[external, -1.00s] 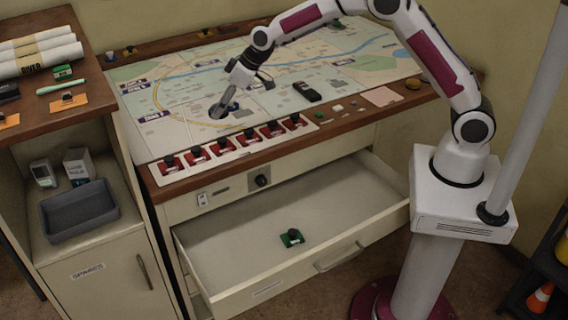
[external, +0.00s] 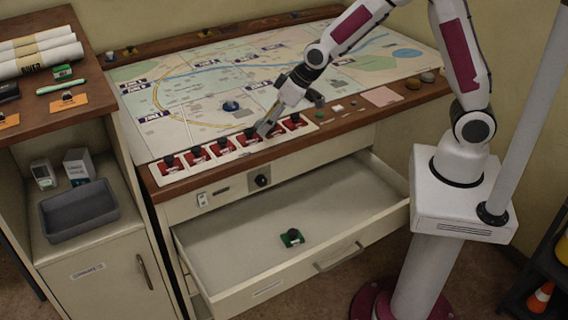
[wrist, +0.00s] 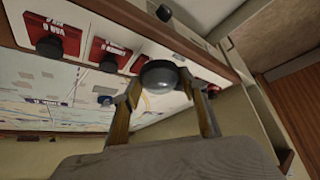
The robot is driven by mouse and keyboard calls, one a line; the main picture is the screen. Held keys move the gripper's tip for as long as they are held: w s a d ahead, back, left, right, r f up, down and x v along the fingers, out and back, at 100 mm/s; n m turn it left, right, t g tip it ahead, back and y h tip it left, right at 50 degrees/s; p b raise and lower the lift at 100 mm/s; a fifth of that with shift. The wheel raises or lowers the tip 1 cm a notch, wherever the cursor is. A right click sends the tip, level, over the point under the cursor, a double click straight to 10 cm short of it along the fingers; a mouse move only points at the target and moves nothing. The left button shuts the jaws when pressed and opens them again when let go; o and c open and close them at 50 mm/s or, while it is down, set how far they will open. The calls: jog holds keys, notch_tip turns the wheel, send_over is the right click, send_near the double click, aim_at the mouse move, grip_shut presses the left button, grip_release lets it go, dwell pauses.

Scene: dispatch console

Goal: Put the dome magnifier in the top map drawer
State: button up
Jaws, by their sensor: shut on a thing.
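My gripper (external: 266,129) is over the row of red cards at the desk's front edge. In the wrist view its two fingers (wrist: 164,98) are shut on a dark grey, glassy dome, which I take to be the dome magnifier (wrist: 159,74). In the external view the dome is mostly hidden by the fingers.
Several red cards with black knobs (external: 197,155) line the desk's front. A small blue round thing (external: 231,106) lies on the map (external: 190,95). A grey tray (external: 80,212) stands in the left cabinet. A pale pad (external: 381,97) and small pieces lie at the right.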

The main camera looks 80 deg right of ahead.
jog(key=s+a+f, duration=0.1)
jog(key=s+f, duration=0.1)
jog(key=s, duration=0.4)
jog(key=n+y, duration=0.2)
jog(key=n, duration=0.3)
send_over(250, 261)
jog(key=s+d, duration=0.1)
jog(key=s, duration=0.1)
notch_tip(250, 261, down, 21)
jog(key=shift+f+g, duration=0.2)
jog(key=shift+g, duration=0.1)
jog(key=shift+s, duration=0.1)
jog(key=shift+f, duration=2.9)
jog(key=shift+f, duration=2.1)
